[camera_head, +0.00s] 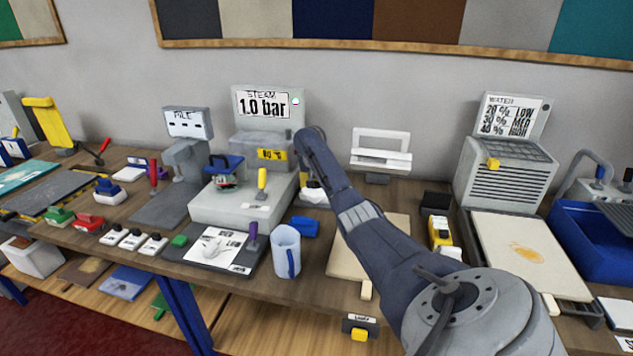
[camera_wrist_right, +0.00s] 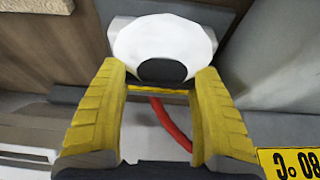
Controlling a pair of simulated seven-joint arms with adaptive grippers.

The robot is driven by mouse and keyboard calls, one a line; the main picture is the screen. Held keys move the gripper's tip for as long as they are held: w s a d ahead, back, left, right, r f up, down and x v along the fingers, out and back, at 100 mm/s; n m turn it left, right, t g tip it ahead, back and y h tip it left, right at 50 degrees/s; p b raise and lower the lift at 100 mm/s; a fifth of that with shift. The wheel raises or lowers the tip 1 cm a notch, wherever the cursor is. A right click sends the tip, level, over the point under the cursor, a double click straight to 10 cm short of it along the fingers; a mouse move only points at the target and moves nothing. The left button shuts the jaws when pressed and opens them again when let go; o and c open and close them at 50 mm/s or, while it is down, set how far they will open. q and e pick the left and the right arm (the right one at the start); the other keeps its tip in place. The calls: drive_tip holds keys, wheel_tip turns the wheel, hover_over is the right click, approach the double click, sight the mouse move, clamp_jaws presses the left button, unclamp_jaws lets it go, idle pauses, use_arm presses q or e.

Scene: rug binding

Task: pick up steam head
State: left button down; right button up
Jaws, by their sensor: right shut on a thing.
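My right arm comes in from the lower right of the head view and reaches the back of the bench. My right gripper (camera_head: 309,184) is beside the steam unit (camera_head: 268,100), whose panel reads 1.0 bar. In the right wrist view the yellow fingers (camera_wrist_right: 160,88) are shut on a white rounded head with a dark round patch (camera_wrist_right: 130,40), which looks like the steam head. A small white part of it (camera_head: 314,197) shows below the gripper in the head view; my arm hides the rest. My left gripper is not in view.
A white stand (camera_head: 381,150) is to the right. A red hose (camera_wrist_right: 170,125) runs behind the fingers. A pale board (camera_head: 530,250) lies farther right.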

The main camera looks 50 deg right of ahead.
sight(316, 183)
wheel_tip(316, 183, up, 20)
drive_tip(key=shift+f, duration=0.1)
idle(0.5)
drive_tip(key=o, duration=1)
clamp_jaws()
